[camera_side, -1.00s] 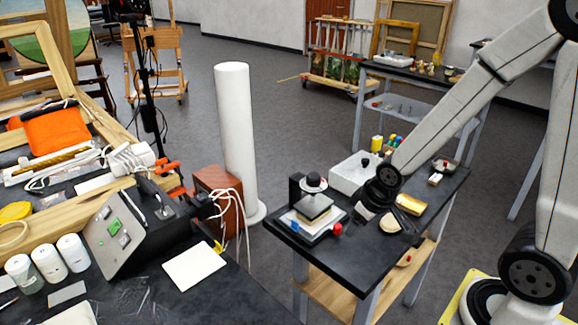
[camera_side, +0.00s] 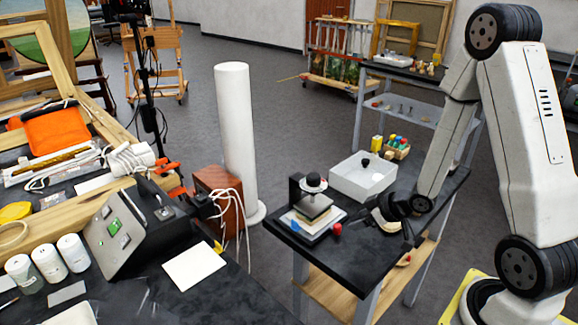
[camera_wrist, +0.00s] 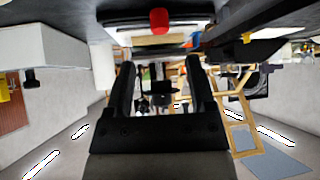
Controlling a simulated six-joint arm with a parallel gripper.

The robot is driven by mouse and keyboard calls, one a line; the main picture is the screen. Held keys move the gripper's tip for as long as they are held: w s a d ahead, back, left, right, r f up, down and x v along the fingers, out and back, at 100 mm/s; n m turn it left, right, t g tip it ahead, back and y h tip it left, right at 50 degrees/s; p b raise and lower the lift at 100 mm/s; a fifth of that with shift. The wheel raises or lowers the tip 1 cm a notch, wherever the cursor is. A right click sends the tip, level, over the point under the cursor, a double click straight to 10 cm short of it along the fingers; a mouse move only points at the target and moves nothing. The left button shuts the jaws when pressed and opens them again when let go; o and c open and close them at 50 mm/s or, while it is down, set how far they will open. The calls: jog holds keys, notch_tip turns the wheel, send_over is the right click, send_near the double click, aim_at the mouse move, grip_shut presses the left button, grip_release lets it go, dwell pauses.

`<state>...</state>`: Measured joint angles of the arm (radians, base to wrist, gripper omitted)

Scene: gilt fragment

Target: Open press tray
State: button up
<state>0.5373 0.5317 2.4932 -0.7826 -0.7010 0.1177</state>
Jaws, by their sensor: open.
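The small press (camera_side: 314,198) stands near the left end of the dark side table, with a dark upright and a round top plate. Its pale tray (camera_side: 318,229) lies at the bottom, with a red knob (camera_side: 337,229) at the near right side. In the wrist view, which is upside down, the red knob (camera_wrist: 160,21) sits at the top centre, in front of the press. My gripper (camera_wrist: 163,68) is open and empty. In the side view my gripper (camera_side: 394,208) is low over the table, right of the press and apart from the knob.
A cream round piece (camera_side: 385,222) lies by my gripper. A clear strip of dark table (camera_side: 362,230) lies right of the knob.

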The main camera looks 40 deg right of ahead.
aim_at(340, 226)
jog(key=shift+x, duration=3.9)
grip_shut()
